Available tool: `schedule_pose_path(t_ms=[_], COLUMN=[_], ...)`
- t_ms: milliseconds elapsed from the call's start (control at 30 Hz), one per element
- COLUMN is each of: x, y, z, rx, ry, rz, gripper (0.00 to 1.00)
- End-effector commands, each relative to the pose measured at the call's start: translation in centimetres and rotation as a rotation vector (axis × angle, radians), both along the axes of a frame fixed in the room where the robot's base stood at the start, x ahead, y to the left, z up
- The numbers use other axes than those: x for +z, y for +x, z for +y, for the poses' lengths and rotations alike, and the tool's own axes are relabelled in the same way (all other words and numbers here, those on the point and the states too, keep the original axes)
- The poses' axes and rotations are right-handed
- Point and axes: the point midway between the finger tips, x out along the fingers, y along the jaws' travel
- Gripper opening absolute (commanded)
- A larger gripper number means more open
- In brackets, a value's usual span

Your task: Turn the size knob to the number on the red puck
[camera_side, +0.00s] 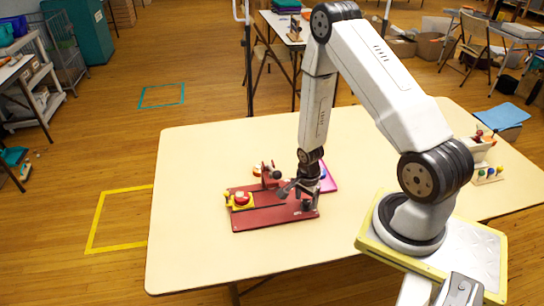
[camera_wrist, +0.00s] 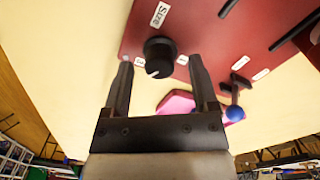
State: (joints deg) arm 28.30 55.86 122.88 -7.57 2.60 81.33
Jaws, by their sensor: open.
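A dark red board (camera_side: 270,218) lies on the table. A small round red piece with a pale mark (camera_side: 241,198), which looks like the red puck, sits on a yellow base at the board's left end; its number is too small to read. In the wrist view, the black size knob (camera_wrist: 159,50) stands on the board by a "Size" label, with a white pointer mark toward the lower left. Small white labels flank it, not clearly readable. My gripper (camera_wrist: 162,64) is open, its fingers on either side of the knob in that view; contact cannot be told.
A pink flat item (camera_side: 328,182) lies beside the board's right end. A lever with a blue ball (camera_wrist: 234,112) stands near the gripper's right finger. The table's front left is clear.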

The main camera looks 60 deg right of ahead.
Motion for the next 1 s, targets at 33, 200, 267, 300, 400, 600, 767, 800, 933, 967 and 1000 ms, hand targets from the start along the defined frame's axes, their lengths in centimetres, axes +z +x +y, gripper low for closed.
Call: schedule_pose_path(t_ms=[33,200,267,300,400,600,767,800,933,967,1000], x=[-0.30,-0.79,-0.85,-0.86,-0.86,-0.84,-0.83,-0.83,-0.82,-0.82,-0.82], y=[-0.03,-0.03,-0.04,-0.04,-0.03,-0.03,-0.02,-0.02,-0.02,-0.02,-0.02], z=[0.01,0.03,0.03,0.03,0.03,0.03,0.03,0.03,0.03,0.03,0.03], rx=[0.000,0.000,0.000,0.000,0.000,0.000,0.000,0.000,0.002,0.004,0.008], ry=[0.000,0.001,0.001,0.001,0.001,0.001,0.001,0.001,0.001,0.001,0.001], rz=[0.001,0.000,-0.001,-0.001,-0.001,-0.001,-0.001,-0.001,-0.001,-0.001,-0.001], gripper=[0.76,0.76,0.76,0.76,0.76,0.44,0.00,0.00,0.00,0.00,0.00])
